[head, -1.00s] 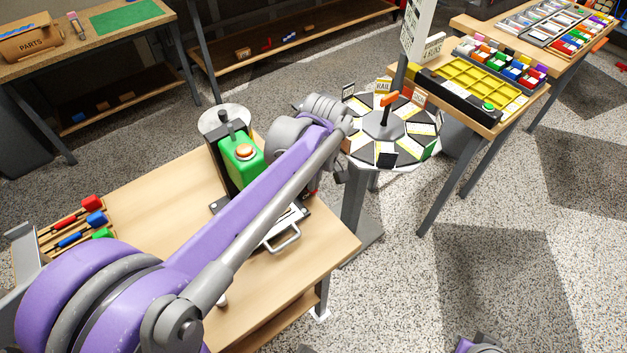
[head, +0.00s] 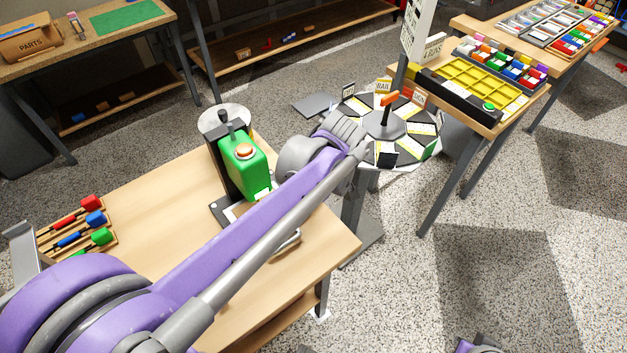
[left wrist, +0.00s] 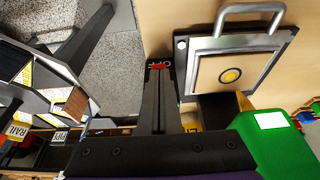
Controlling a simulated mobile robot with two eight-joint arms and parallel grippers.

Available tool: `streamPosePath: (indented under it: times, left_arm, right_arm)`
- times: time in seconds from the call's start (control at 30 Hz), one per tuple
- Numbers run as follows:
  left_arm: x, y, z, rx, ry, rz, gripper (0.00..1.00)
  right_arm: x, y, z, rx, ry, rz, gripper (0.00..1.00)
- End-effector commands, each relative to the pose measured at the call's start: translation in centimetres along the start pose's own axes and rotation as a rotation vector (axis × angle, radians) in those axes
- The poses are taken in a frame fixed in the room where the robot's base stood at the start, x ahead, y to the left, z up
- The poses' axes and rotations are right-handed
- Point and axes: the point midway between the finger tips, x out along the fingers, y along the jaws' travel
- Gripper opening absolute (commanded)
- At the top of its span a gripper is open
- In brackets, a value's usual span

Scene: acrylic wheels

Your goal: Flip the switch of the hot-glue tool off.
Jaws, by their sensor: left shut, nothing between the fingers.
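In the left wrist view, a small red piece (left wrist: 158,66) with white lettering beside it shows right at my fingertips. It looks like the switch, but its position is too small to read. My left gripper (left wrist: 160,75) is shut and empty, its dark fingers pointing at the red piece. I cannot tell whether they touch it. The body of the hot-glue tool is mostly hidden behind the fingers. In the head view, my purple left arm reaches across the workbench and hides the tool and the gripper. My right gripper is not in view.
A green machine with an orange button (head: 244,152) stands on the wooden workbench (head: 150,195). A metal plate with a handle (left wrist: 235,70) lies close to the fingers. A round labelled carousel (head: 383,123) stands beyond the bench. Coloured-handled tools (head: 92,219) lie at left.

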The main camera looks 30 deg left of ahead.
Motion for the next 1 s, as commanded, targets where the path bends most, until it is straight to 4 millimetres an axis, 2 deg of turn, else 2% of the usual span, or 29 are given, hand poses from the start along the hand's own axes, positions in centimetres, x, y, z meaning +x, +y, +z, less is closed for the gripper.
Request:
streamPosePath:
  times: [0.47,1.0]
  left_arm:
    - [1.4,0.1,2.0,0.003,0.373,0.002,0.00]
    - [0.9,0.0,0.7,-0.002,0.363,-0.001,0.00]
  right_arm:
    - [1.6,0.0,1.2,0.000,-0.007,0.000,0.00]
    - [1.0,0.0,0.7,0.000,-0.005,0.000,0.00]
